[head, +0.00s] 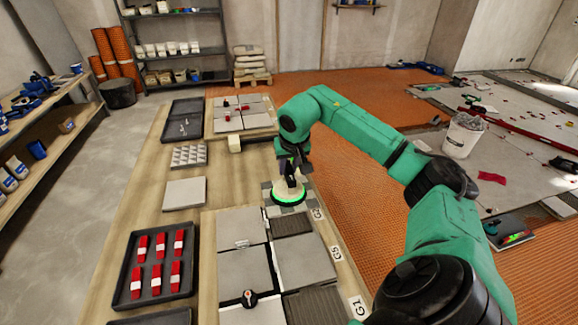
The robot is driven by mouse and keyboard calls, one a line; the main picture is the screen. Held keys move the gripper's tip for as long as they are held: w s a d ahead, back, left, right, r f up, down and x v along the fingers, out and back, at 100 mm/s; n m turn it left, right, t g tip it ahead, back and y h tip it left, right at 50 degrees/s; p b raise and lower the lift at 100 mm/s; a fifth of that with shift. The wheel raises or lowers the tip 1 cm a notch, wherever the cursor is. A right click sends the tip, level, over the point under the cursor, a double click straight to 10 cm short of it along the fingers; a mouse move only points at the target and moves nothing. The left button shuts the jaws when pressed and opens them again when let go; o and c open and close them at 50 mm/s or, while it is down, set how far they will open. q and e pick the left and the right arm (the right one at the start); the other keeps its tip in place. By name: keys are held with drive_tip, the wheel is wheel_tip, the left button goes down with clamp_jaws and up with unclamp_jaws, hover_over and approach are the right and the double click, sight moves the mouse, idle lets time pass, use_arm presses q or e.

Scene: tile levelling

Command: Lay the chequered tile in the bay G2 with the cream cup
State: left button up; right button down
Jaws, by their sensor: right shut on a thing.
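My right gripper (291,180) is shut on the cream cup (289,190), which has a glowing green ring at its base. The chequered tile (272,212), in light and dark grey squares, shows directly under the cup. It lies at the far edge of the dark ribbed bay G2 (291,225), beside a label at the board's right edge. Whether the tile hangs a little above the board or touches it, I cannot tell. The cup and gripper hide part of the tile. My left gripper is not in view.
Grey tiles (302,262) lie in neighbouring bays. A black tray (122,291) holds several red wedges. A loose grey tile (185,193) and a spiked pad (189,155) lie to the left.

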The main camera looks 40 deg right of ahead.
idle(0.3)
drive_tip(key=shift+f+b, duration=1.85)
drive_tip(key=shift+f, duration=0.75)
drive_tip(key=shift+f+b, duration=1)
drive_tip(key=shift+f, duration=0.65)
drive_tip(key=shift+f+b, duration=0.5)
drive_tip(key=shift+f, duration=0.3)
drive_tip(key=c, duration=0.6)
unclamp_jaws()
drive_tip(key=shift+s, duration=0.1)
